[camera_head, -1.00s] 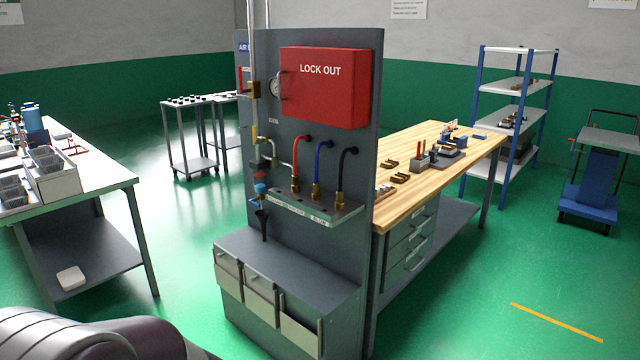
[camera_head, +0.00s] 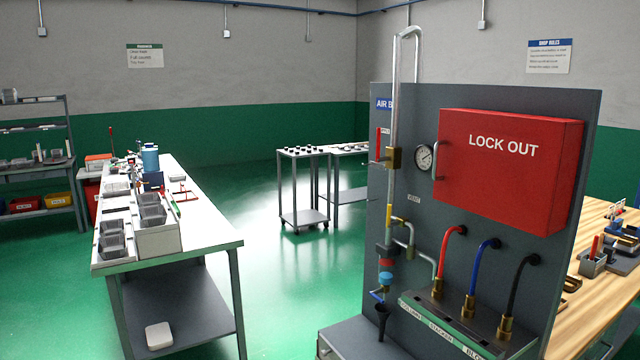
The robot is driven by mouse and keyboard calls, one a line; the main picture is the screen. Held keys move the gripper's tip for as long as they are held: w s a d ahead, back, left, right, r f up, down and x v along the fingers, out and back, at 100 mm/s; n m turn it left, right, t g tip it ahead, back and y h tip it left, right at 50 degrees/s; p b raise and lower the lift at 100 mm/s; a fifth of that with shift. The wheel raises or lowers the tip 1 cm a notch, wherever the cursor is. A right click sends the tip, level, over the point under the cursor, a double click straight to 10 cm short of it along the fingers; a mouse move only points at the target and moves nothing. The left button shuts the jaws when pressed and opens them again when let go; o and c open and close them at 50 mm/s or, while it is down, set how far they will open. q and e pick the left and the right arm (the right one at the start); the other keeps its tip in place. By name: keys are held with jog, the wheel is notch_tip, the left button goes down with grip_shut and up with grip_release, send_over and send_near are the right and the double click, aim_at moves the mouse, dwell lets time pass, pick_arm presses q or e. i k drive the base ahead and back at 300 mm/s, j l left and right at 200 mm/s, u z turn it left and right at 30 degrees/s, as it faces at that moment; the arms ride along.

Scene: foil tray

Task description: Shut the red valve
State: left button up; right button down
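The red valve handle (camera_head: 378,144) is a narrow red lever standing upright beside a brass valve body (camera_head: 393,158) on the vertical pipe, at the left of the grey air board (camera_head: 410,110). A small label sits by it. A yellow handle (camera_head: 397,221) is on the pipe lower down, near the VENT label. A round gauge (camera_head: 424,157) is right of the brass body. Neither of my grippers shows in the head view.
A red LOCK OUT box (camera_head: 510,165) sticks out from the board. Red, blue and black hoses rise from a manifold (camera_head: 455,325) below. A white-topped bench (camera_head: 205,238) stands left, a wooden bench (camera_head: 590,270) right. Green floor (camera_head: 285,290) is open between bench and board.

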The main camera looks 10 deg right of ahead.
aim_at(378, 159)
jog(key=i+j+z, duration=0.2)
jog(key=i+z, duration=0.2)
jog(key=i, duration=0.35)
jog(key=i+j+z, duration=0.45)
jog(key=i, duration=0.25)
jog(key=i+j+z, duration=0.4)
jog(key=i+j, duration=0.2)
jog(key=i, duration=0.05)
